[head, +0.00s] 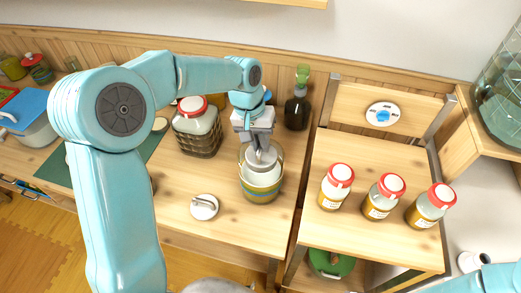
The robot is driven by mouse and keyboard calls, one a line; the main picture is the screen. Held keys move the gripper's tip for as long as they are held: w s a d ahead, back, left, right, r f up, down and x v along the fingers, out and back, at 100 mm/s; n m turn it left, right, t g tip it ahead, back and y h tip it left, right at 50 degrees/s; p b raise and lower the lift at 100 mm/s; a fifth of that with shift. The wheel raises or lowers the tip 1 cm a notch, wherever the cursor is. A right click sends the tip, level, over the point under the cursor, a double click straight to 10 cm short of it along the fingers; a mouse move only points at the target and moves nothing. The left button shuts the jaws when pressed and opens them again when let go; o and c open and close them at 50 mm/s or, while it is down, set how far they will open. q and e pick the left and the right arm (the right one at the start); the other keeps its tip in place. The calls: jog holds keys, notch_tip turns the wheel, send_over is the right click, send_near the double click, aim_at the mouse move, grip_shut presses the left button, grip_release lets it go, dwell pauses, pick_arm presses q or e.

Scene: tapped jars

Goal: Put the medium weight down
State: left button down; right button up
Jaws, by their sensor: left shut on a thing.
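Whether the weight rests on something inside is hidden. Another white round weight with a bar handle (204,207) lies on the table to the left of the bowl, near the front edge. I cannot tell sizes for certain; the held one appears to be the medium weight. Only part of my right arm shows at the bottom right corner; its gripper is not visible.
A red-lidded jar (197,128) stands left of the bowl, and a dark green-topped bottle (298,108) behind it. Three red-lidded jars, the middle one (383,196) among them, stand on the wooden stand (335,235) at right. Bare table lies around the loose weight.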

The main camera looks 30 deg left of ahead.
aim_at(252, 151)
pick_arm(q)
jog(key=shift+f, duration=2.05)
jog(key=shift+w+f, duration=0.1)
jog(key=shift+f, duration=0.15)
jog(key=c, duration=1.1)
grip_release()
jog(key=shift+r, duration=0.1)
notch_tip(252, 151, up, 12)
jog(key=a, duration=0.2)
jog(key=shift+s+a, duration=0.15)
jog(key=shift+s, duration=0.2)
